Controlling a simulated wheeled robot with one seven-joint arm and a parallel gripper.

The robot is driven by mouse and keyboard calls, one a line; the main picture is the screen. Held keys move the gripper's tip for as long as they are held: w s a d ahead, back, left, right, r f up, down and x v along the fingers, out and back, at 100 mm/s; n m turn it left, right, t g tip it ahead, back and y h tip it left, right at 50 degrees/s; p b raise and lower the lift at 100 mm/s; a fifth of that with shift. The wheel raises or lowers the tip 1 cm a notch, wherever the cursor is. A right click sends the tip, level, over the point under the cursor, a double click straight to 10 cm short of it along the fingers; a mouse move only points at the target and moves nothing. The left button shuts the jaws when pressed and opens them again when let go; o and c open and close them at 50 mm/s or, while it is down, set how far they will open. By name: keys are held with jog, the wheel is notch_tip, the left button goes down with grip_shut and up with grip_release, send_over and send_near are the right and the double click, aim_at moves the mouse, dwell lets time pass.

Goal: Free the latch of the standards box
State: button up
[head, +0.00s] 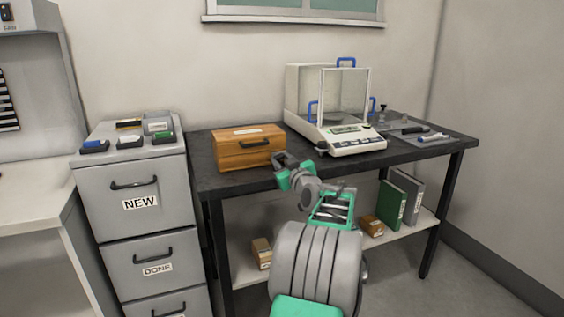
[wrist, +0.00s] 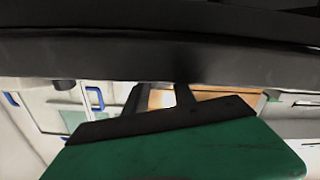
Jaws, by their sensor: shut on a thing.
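My gripper (head: 280,161) is in front of the box's right end, close to the table edge. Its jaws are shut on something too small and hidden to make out. In the wrist view two dark fingers (wrist: 160,97) stand above the green gripper body, with the box's orange wood (wrist: 160,100) between them. I cannot make out the latch itself.
A balance (head: 335,118) with a glass chamber and blue handles stands right of the box. A grey cabinet (head: 130,170) with several small items on top stands left of the table (head: 405,150). Folders (head: 400,200) and small boxes sit on the lower shelf.

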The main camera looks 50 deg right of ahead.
grip_shut()
jog(key=shift+m, duration=1.3)
jog(key=o, duration=0.7)
grip_release()
jog(key=v, duration=0.7)
jog(key=shift+s+a, duration=0.2)
jog(key=shift+s, duration=0.15)
